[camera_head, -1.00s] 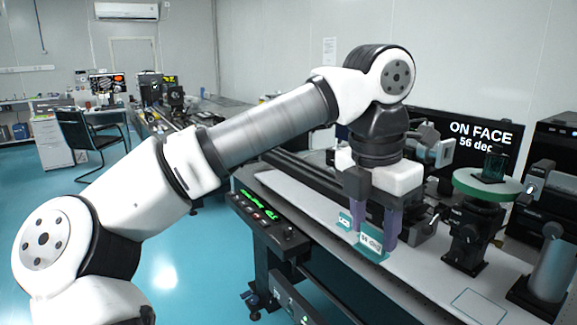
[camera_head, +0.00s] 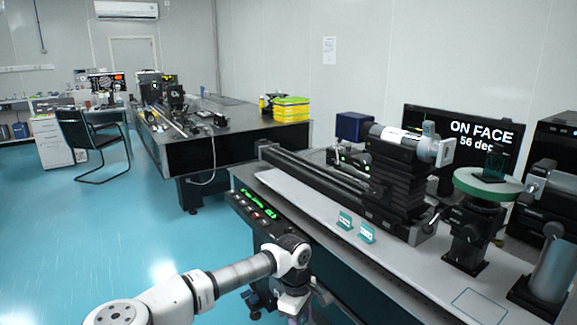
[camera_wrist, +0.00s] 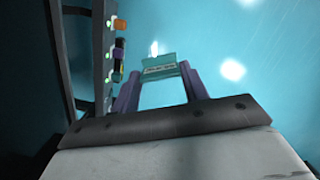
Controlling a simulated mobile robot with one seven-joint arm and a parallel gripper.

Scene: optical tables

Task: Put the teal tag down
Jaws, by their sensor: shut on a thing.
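A teal tag (camera_wrist: 158,67) with a small light label shows between the purple fingertips of my gripper (camera_wrist: 160,74) in the wrist view. The gripper is shut on it, with the blue floor behind. The writing on it is too small to read. In the head view my gripper (camera_head: 299,312) hangs low in front of the table's front edge, and the held tag is not visible there.
A stage with a green disc (camera_head: 487,184) stands at the right, and a dark rail with a stacked mount (camera_head: 398,180) behind the tags. An outlined square (camera_head: 479,304) on the tabletop is empty.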

